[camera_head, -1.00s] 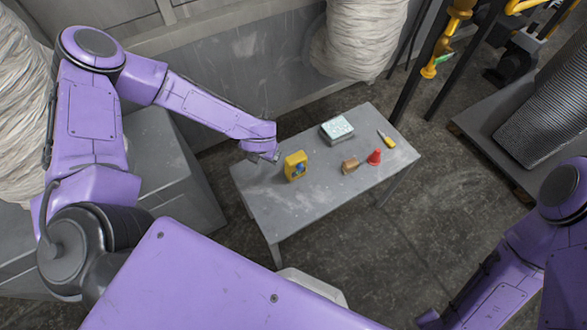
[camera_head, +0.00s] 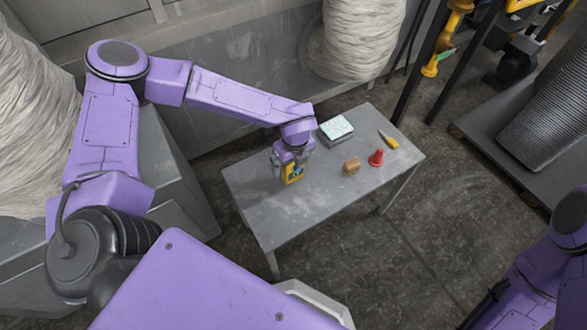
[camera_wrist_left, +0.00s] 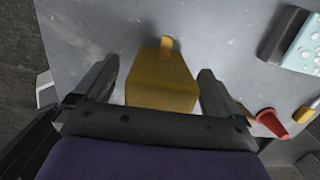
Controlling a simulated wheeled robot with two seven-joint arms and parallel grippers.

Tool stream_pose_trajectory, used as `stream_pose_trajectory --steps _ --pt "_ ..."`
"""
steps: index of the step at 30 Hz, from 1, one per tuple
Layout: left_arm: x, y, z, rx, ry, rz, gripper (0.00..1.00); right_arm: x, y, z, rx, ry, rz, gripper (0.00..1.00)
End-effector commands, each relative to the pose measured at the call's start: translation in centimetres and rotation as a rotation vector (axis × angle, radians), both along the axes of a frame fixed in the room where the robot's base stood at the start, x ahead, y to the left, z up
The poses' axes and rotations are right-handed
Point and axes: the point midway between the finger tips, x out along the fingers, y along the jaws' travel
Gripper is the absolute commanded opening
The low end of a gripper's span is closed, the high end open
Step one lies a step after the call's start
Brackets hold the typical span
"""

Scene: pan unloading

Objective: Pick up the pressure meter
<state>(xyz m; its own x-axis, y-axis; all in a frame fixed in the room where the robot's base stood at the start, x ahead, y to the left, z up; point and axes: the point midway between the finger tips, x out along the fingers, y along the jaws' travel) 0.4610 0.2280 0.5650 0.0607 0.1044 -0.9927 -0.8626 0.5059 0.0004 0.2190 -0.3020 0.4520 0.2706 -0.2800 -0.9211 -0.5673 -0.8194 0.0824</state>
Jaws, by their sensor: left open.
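My left gripper (camera_head: 286,167) is over the meter. In the left wrist view its two open fingers (camera_wrist_left: 158,90) stand on either side of the meter, with gaps showing on both sides. Part of the meter is hidden by my gripper in the head view. Of my right arm only purple links show at the lower right.
A box with a pale speckled top (camera_head: 336,130), a brown block (camera_head: 351,167), a red cone-shaped item (camera_head: 376,158) and a yellow-handled tool (camera_head: 389,140) lie to the right on the table. The front left of the tabletop is clear.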

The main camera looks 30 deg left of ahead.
Motion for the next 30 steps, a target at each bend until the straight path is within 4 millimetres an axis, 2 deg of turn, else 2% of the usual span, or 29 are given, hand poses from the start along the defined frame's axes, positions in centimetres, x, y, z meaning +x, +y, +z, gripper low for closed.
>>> stream_pose_trajectory --steps 1,3,10,11,15,16,25,30 --pt "0.0 0.0 -1.0 0.0 0.002 -0.001 0.98 0.0 0.0 -0.2 0.0 0.0 0.0 0.0" --pt "0.1 0.1 -1.6 0.0 0.001 0.0 0.98 0.0 0.0 -0.3 0.0 0.0 0.0 0.0" --pt "0.1 0.2 -1.9 -0.001 0.0 -0.001 0.98 0.0 0.0 -0.3 0.0 0.0 0.0 0.0" --pt "0.1 0.2 -1.9 -0.001 0.0 -0.001 0.91 0.0 0.0 -0.3 0.0 0.0 0.0 0.0" --pt "0.1 0.2 -1.9 0.0 -0.001 -0.001 0.46 0.0 0.0 -0.3 0.0 0.0 0.0 0.0" --pt "0.1 0.2 -1.9 0.0 -0.001 -0.001 0.41 0.0 0.0 -0.3 0.0 0.0 0.0 0.0" --pt "0.1 0.2 -1.6 -0.001 -0.002 -0.001 0.41 0.0 0.0 -0.2 0.0 0.0 0.0 0.0" --pt "0.2 0.2 0.2 -0.002 -0.005 -0.003 0.41 0.0 0.0 0.1 0.0 0.0 0.0 0.0"
